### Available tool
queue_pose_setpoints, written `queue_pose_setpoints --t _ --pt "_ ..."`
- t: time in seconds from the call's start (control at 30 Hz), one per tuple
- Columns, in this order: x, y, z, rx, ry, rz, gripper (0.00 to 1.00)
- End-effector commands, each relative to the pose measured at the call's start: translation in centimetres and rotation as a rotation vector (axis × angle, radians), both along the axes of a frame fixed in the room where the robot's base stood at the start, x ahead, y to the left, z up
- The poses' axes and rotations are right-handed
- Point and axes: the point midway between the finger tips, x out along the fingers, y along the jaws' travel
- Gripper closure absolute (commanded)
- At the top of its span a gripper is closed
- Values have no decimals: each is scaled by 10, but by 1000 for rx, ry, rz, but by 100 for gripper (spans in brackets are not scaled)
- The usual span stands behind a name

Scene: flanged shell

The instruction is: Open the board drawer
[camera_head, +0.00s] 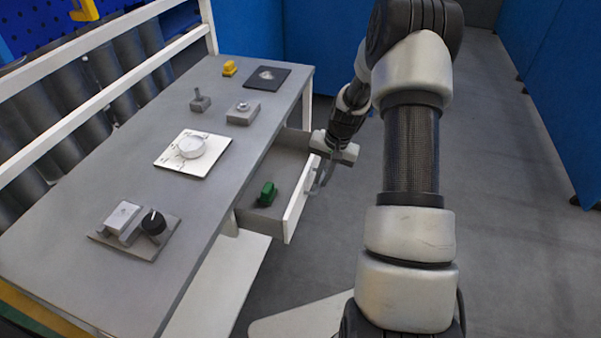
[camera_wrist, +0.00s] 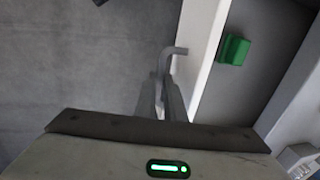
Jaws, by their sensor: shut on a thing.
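The board drawer (camera_head: 294,205) is pulled out from under the grey workbench, and its grey inside shows. Its white front also shows in the wrist view (camera_wrist: 202,50). A grey bar handle (camera_head: 315,187) is fixed on the outer face of the drawer front. In the wrist view the handle (camera_wrist: 171,52) reaches up between my fingers. My gripper (camera_wrist: 168,88) is shut on the handle; the fingertips partly hide it. A green block-like part (camera_head: 267,193) lies inside the drawer, and it also shows in the wrist view (camera_wrist: 234,50).
The workbench top (camera_head: 215,200) carries a white plate with a round dial (camera_head: 191,147), a board with a black knob (camera_head: 153,224), small grey blocks, a yellow part (camera_head: 230,68) and a dark plate (camera_head: 267,77). The floor (camera_head: 500,200) to the right is clear, bounded by blue partitions (camera_head: 560,90).

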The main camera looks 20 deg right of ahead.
Motion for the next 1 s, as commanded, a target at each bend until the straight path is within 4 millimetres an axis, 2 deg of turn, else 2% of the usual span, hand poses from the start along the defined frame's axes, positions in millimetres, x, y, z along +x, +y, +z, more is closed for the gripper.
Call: queue_pose_setpoints --t 0.03,0.2,0.4,0.6,0.97,1.0 --pt "-8 -11 0 0 2 -6 100" --pt "-27 -37 -1 0 2 -4 100" --pt "-41 -56 0 1 1 -2 100" --pt "-46 -63 0 1 1 0 100" --pt "-46 -64 0 1 1 0 100" --pt "-46 -64 0 1 1 0 84"
